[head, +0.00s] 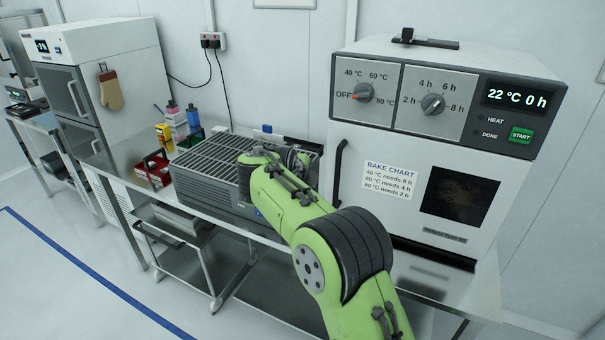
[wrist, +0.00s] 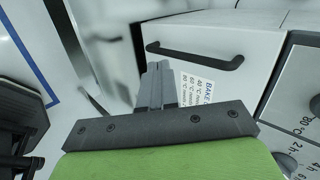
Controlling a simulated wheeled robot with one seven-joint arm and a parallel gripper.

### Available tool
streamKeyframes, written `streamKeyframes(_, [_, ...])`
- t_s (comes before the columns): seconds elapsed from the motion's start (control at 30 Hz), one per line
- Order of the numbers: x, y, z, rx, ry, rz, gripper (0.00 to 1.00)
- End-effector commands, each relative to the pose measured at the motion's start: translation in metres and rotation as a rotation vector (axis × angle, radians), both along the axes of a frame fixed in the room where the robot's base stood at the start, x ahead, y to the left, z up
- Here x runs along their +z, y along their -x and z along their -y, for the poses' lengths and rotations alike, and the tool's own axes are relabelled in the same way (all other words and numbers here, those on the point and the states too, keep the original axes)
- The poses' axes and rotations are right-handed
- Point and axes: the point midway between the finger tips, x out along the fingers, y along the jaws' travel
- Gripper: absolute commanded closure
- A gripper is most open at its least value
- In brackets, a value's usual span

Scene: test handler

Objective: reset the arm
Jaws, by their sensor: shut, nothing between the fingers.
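My green arm reaches up from the bottom of the head view and bends over the bench in front of the oven. Its gripper end is hidden behind the arm in that view. In the wrist view my gripper (wrist: 160,80) is shut and empty, its fingers together. It is in front of the oven door (wrist: 195,45), with the black door handle (wrist: 195,55) just beyond the fingertips in the picture. I cannot tell whether they touch. The white bake oven (head: 440,150) stands at the right with its door closed and its display reading 22 °C 0 h.
A slatted grey unit (head: 205,160) sits on the steel bench left of my arm. A red bin (head: 152,172) and bottles stand further left, before a white cabinet (head: 105,85) with a hanging mitt (head: 110,91). The floor at the left is clear, marked by a blue line (head: 90,270).

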Motion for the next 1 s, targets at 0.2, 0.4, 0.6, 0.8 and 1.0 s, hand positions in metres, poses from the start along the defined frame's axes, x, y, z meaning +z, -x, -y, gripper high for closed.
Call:
streamKeyframes(0.2, [0.067, 0.073, 0.045, 0.353, 0.250, -0.144, 1.00])
streamKeyframes(0.4, [0.086, 0.204, 0.091, 0.822, 0.553, -0.337, 1.00])
streamKeyframes(0.6, [0.047, 0.345, 0.107, 1.304, 0.796, -0.464, 1.00])
streamKeyframes(0.8, [0.006, 0.414, 0.099, 1.589, 0.920, -0.482, 1.00])
streamKeyframes(1.0, [0.003, 0.419, 0.097, 1.619, 0.932, -0.482, 1.00])
